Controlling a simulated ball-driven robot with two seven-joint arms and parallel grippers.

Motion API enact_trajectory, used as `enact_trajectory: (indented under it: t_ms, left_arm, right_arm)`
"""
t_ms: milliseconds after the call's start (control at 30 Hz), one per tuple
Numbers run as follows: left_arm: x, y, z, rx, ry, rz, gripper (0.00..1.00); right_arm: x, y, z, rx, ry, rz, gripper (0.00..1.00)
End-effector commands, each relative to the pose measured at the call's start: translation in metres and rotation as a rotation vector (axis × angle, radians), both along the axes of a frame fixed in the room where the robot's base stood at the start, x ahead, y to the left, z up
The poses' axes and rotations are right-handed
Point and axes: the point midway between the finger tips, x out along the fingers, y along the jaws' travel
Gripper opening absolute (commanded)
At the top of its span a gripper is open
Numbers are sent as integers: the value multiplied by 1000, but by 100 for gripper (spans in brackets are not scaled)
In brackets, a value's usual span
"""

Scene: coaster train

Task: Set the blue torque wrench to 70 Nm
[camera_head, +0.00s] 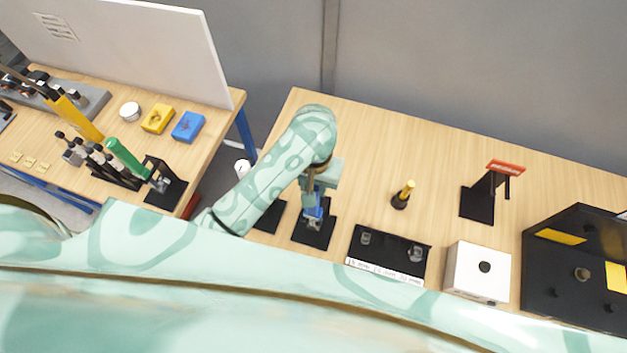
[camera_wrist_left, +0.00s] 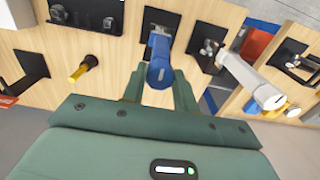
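The blue torque wrench (camera_head: 313,213) stands in a black holder (camera_head: 326,232) on the right-hand bench. In the left wrist view, its blue handle (camera_wrist_left: 160,72) points toward the camera, and its far end meets the black holder plate. My left gripper (camera_head: 316,190) is over the wrench from above. The scale is not readable. My right gripper is out of view.
A silver-grey wrench (camera_wrist_left: 250,80) stands in the neighbouring holder. A black-and-yellow tool (camera_head: 403,195), a black socket tray (camera_head: 385,252), a white box (camera_head: 478,270) and a red-topped stand (camera_head: 490,185) are on the same bench. A green-handled tool (camera_head: 127,158) is on the left bench.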

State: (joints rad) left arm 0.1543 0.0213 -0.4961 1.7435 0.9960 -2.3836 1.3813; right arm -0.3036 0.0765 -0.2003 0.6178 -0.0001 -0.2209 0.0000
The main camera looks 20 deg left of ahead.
Motion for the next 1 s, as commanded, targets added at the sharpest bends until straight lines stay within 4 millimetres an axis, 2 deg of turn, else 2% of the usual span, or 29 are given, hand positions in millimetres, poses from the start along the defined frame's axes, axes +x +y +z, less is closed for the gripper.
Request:
enact_trajectory:
  t_ms: [667, 1000]
  left_arm:
    - [1, 0, 0, 2, 0, -83, 6]
    - [0, 0, 0, 1, 0, -330, 6]
  right_arm:
    - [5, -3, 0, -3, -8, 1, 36]
    - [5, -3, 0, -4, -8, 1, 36]
